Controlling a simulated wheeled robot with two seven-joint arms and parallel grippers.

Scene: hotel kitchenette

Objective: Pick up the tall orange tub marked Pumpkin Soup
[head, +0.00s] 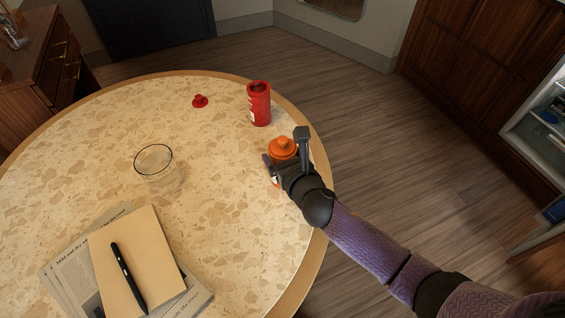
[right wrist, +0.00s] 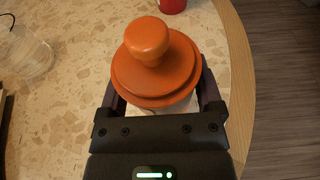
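The orange tub (head: 283,147) stands near the right edge of the round table, with a domed orange lid and round knob on top. In the right wrist view, the tub (right wrist: 155,65) fills the space between the fingers, and a little of its pale side shows below the lid. My right gripper (head: 286,157) is around the tub, one finger on each side, and appears open with no clear grip. Its fingers show partly in the right wrist view (right wrist: 162,90). The lid hides most of the tub's body, and no label text is readable. My left gripper is out of view.
An open red canister (head: 259,104) stands just behind the tub, with its red lid (head: 200,101) lying to the left. A clear glass (head: 154,163) stands left of centre. A notebook (head: 135,262) with a black pen lies on papers at front left.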

